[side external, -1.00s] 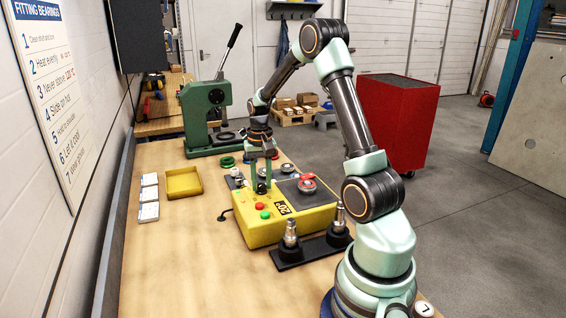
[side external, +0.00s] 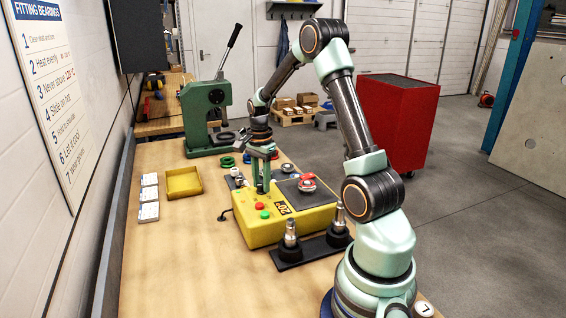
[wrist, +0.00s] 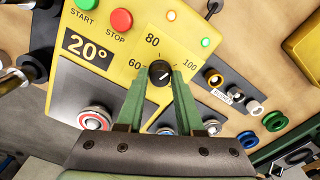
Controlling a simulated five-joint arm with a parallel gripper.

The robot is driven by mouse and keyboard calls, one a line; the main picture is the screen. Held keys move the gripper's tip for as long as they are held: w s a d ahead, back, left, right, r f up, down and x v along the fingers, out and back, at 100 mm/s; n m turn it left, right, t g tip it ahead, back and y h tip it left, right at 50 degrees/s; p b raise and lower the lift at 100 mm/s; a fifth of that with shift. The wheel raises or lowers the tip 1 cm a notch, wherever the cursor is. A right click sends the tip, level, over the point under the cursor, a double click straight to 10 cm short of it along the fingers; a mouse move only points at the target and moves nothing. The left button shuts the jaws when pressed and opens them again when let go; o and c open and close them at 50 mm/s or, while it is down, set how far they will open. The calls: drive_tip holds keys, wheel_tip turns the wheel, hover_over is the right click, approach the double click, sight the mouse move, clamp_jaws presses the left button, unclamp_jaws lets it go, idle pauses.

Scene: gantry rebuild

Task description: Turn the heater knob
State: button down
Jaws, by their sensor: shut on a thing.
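The heater is a yellow box (side external: 257,233) on the bench, also seen in the wrist view (wrist: 120,50). Its face carries a display reading 20° (wrist: 88,46), a green START button (wrist: 87,3) and a red STOP button (wrist: 121,20). The round black heater knob (wrist: 160,73) has a white pointer mark and sits below the printed 60, 80 and 100. The mark points up and to the right, between 80 and 100. My gripper (wrist: 161,78) is shut on the knob, one finger on each side. In the side view my gripper (side external: 263,187) hides the knob.
A bearing with a red ring (side external: 307,185) lies on the heater's dark plate. Two shafts stand on a black base (side external: 312,250) in front. A green press (side external: 207,118) and a yellow tray (side external: 184,183) are behind. The left bench front is clear.

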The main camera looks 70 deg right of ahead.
sight(262, 185)
drive_tip(key=shift+r+m, duration=0.1)
drive_tip(key=shift+m, duration=1.5)
drive_tip(key=c, duration=0.5)
unclamp_jaws()
drive_tip(key=shift+c, duration=0.2)
wheel_tip(262, 185, up, 12)
